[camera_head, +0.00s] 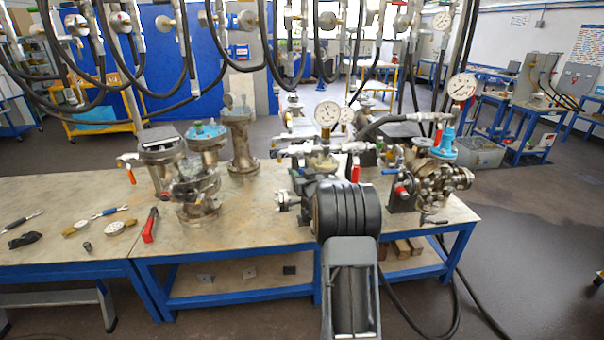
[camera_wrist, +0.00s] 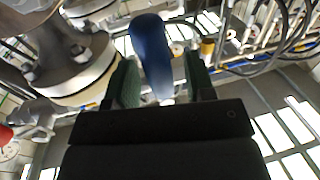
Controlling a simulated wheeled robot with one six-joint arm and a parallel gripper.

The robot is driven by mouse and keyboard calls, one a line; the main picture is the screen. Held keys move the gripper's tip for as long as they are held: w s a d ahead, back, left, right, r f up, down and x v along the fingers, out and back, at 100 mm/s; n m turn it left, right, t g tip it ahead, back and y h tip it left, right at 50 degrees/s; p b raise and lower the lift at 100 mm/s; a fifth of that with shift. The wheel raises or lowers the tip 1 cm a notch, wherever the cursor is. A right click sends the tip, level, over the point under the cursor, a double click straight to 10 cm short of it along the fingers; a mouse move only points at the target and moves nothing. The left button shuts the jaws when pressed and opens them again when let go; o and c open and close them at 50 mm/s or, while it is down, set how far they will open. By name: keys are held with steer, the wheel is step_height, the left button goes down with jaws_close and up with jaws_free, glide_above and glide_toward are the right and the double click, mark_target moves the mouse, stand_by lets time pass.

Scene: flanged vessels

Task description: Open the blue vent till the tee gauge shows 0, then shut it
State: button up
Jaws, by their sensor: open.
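In the wrist view, the blue vent handle (camera_wrist: 150,48) stands between the green-padded fingers of my open gripper (camera_wrist: 160,80). Its lower end narrows to a pale stem. I see no clear grip, and contact with a finger is hard to tell. In the head view my arm hides the gripper; a small blue handle (camera_head: 391,171) shows just right of the arm, perhaps the same one. A white dial gauge (camera_head: 328,113) stands on the middle pipework, likely the tee gauge, with a smaller gauge (camera_head: 347,116) beside it. Their readings are too small to tell.
A larger gauge (camera_head: 462,87) stands over the right vessel (camera_head: 435,178). Red handles (camera_head: 356,168) are close by. A large flange (camera_wrist: 75,75) crowds the left of the wrist view. Flanged vessels (camera_head: 195,185) and loose tools (camera_head: 110,212) are on the bench left. Black hoses hang above.

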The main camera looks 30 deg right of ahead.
steer(key=shift+w, duration=0.2)
steer(key=shift+c, duration=0.4)
jaws_close()
